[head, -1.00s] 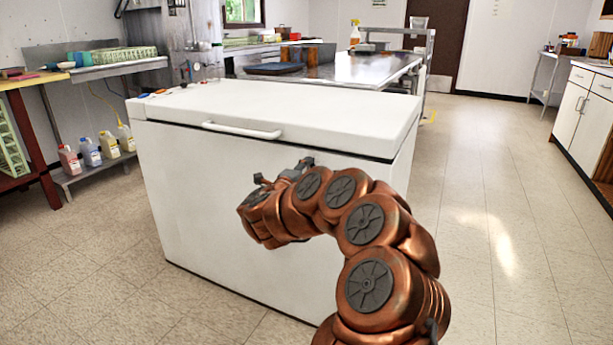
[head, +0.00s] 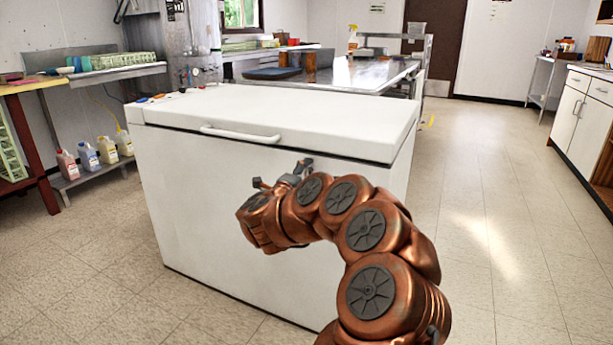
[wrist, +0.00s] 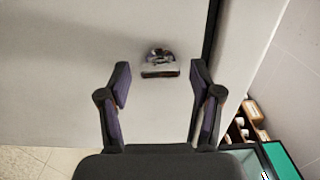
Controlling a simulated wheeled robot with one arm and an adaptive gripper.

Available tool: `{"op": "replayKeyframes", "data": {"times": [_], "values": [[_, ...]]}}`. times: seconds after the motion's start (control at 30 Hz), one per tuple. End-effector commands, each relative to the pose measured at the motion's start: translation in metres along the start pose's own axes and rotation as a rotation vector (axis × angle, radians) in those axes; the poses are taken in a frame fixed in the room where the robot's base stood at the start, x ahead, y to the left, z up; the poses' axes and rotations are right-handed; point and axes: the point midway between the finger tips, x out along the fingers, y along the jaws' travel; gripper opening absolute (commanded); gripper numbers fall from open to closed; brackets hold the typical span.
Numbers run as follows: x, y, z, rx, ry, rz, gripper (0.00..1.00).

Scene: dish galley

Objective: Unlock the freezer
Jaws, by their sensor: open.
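The white chest freezer (head: 200,190) stands in front of me with its lid shut. A long white handle (head: 240,134) runs along the front edge of the lid. In the wrist view, a small shiny metal lock piece (wrist: 159,58) sits on the freezer's white face, near a dark seam. My gripper (head: 281,175) is in front of the freezer's front, below the lid edge. In the wrist view my gripper (wrist: 159,74) is open and empty, its two fingers on either side of the lock piece in the picture. Contact cannot be told. My arm hides the lock in the head view.
Small colored items (head: 160,97) lie on the lid's back left corner. Several jugs (head: 88,155) stand on a low shelf at the left. A steel table (head: 345,75) is behind the freezer. White cabinets (head: 580,110) stand at the right. The tiled floor (head: 490,190) between is clear.

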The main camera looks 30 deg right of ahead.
Motion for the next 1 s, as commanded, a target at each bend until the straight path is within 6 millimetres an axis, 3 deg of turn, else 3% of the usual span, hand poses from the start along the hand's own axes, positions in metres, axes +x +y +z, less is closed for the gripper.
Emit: {"op": "replayKeyframes", "data": {"times": [0.27,0.8,1.0], "values": [[-0.011,0.000,0.001,0.000,-0.004,0.002,0.65],[-0.102,0.000,0.000,0.002,-0.005,0.002,0.65],[-0.118,0.000,0.000,0.000,-0.002,0.001,0.65]]}}
